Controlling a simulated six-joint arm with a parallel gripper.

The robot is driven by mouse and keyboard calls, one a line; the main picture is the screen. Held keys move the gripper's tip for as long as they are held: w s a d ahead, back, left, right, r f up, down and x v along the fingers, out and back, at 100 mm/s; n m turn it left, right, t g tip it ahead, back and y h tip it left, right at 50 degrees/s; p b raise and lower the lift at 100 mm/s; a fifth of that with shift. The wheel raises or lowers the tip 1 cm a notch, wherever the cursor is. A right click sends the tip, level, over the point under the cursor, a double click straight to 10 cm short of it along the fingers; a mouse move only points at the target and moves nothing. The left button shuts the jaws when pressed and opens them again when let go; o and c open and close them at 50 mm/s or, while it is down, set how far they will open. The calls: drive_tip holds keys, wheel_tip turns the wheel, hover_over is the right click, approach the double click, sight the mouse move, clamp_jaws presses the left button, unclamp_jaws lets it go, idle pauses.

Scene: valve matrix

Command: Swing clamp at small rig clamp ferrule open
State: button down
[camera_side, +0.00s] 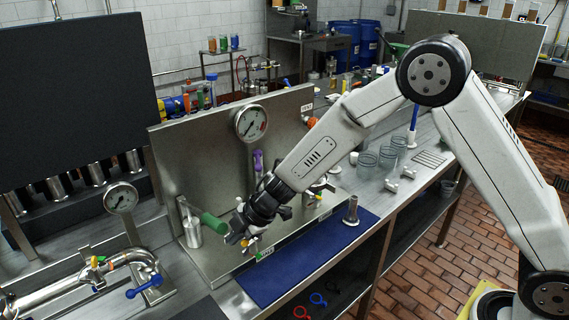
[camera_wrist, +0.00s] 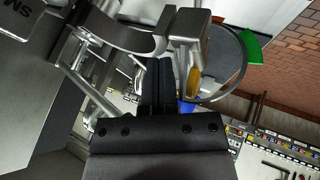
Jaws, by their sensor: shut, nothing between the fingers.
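My gripper (camera_side: 238,236) is low in front of the steel panel rig (camera_side: 195,150), over the rig's base near the green handle (camera_side: 213,222). In the wrist view its two black fingers (camera_wrist: 156,75) are together, with nothing between them. A curved bright steel band (camera_wrist: 118,35), which looks like part of the clamp, lies just beyond the fingertips, with a steel block (camera_wrist: 188,25) at its right. I cannot tell whether the fingertips touch the band or whether the clamp is open. In the side view my gripper and wrist hide the clamp.
A round gauge (camera_side: 250,122) stands up from the rig. A blue mat (camera_side: 310,258) with a steel fitting (camera_side: 351,211) lies in front. A pipe rig with a blue handle (camera_side: 144,287) is at lower left. Glass jars (camera_side: 367,163) stand to the right on the bench.

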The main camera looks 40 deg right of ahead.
drive_tip(key=shift+w+a+m+t+h, duration=0.4)
drive_tip(key=shift+a+m+h, duration=0.1)
drive_tip(key=shift+m, duration=0.4)
drive_tip(key=shift+s+d+r, duration=0.1)
drive_tip(key=shift+r, duration=0.05)
